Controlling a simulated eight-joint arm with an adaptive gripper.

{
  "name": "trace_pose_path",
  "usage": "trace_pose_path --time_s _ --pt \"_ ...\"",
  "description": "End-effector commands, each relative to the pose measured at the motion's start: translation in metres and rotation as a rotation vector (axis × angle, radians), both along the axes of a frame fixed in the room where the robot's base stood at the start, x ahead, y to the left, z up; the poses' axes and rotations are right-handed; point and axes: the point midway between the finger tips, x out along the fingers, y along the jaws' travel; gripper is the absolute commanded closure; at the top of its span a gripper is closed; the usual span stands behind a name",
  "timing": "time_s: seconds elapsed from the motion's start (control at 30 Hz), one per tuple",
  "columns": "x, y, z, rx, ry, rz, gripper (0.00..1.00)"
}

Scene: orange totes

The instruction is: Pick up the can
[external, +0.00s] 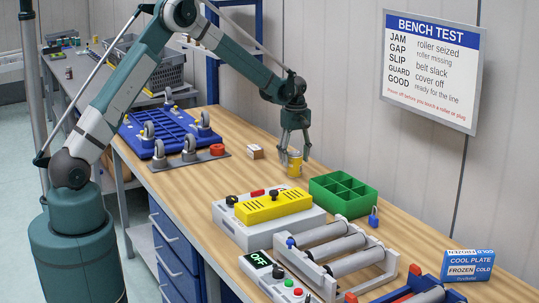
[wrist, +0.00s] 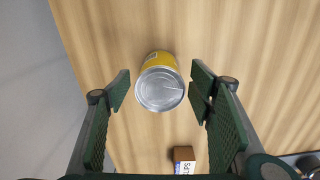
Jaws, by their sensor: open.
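The can (external: 294,164) is yellow with a silver lid and stands upright on the wooden bench, near the wall side. In the wrist view the can (wrist: 158,84) shows its round metal top and a strip of yellow side. My gripper (external: 294,150) points down over the can, with its fingers at about the height of the can's upper part. In the wrist view my gripper (wrist: 161,87) is open, with one green padded finger on each side of the can. A gap shows between each finger and the can, and nothing is held.
A small brown box (external: 256,152) lies left of the can. A green divided bin (external: 344,193) stands close on its right. A yellow-topped grey unit (external: 272,206) is in front. A blue frame with casters (external: 165,133) lies farther left.

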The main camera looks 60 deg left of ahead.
Motion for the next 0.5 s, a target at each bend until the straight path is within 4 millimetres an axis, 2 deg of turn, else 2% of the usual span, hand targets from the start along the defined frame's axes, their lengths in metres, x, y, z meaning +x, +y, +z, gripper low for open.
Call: trace_pose_path --time_s 0.2,0.5 --pt "0.0 0.0 -0.019 0.0 0.0 0.0 0.47" --pt "0.0 0.0 -0.021 0.0 0.0 0.0 0.47"
